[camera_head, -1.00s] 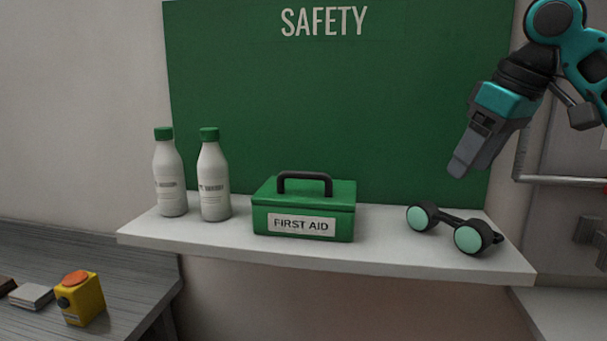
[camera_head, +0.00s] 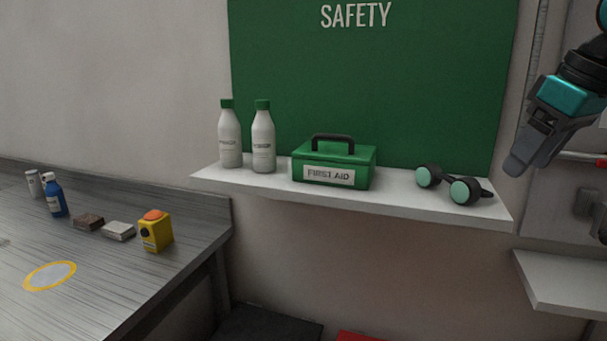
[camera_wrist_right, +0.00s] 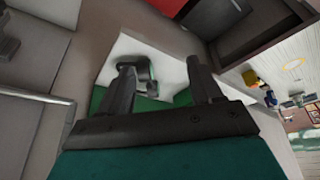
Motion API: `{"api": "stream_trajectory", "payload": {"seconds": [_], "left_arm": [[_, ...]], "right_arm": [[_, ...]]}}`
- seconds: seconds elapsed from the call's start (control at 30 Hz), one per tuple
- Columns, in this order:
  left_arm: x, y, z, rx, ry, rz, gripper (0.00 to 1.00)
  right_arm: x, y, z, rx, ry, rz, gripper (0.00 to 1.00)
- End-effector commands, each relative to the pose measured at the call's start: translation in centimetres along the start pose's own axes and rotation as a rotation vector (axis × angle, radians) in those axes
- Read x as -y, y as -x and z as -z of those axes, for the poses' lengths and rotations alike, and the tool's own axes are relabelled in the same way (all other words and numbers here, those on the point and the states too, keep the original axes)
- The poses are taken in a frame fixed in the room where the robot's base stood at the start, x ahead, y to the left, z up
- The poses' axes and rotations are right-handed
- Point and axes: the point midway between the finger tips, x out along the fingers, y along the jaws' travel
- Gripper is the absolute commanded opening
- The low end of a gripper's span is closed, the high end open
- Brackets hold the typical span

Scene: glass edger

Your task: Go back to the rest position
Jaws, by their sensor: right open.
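My right gripper (camera_head: 520,165) is at the right edge of the head view, pointing down and left. It is in the air to the right of the ear defenders and apart from them. In the right wrist view its two fingers (camera_wrist_right: 163,88) stand apart with nothing held between them. The black and mint-green ear defenders (camera_head: 450,184) lie at the right end of the white shelf (camera_head: 400,207). My left gripper shows in neither view.
The shelf also holds a green first aid box (camera_head: 334,164) and two white bottles (camera_head: 263,138). A grey bench (camera_head: 110,265) at left carries a yellow button box (camera_head: 155,232), a blue bottle (camera_head: 54,196) and small blocks. Another white shelf (camera_head: 560,280) is at lower right.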

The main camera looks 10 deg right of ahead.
Motion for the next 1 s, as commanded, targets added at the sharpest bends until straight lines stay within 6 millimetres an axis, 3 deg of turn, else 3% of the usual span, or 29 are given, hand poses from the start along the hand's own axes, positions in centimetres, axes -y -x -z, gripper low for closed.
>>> {"api": "stream_trajectory", "payload": {"seconds": [0.03, 0.27, 0.47, 0.7, 1.0], "left_arm": [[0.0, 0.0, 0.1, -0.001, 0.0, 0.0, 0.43], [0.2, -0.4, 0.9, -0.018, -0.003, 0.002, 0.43], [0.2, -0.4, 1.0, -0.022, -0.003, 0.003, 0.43], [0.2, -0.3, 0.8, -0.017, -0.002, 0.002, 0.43], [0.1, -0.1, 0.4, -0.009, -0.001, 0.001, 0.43]], "right_arm": [[0.9, -2.2, 0.3, 0.025, 0.031, -0.003, 0.64], [4.2, -10.0, 0.9, 0.066, 0.136, -0.029, 0.64], [9.0, -18.4, -0.4, 0.076, 0.236, -0.017, 0.64], [15.4, -26.5, -4.5, 0.043, 0.291, 0.038, 0.64], [22.0, -32.1, -12.0, -0.006, 0.218, 0.098, 0.64]]}}
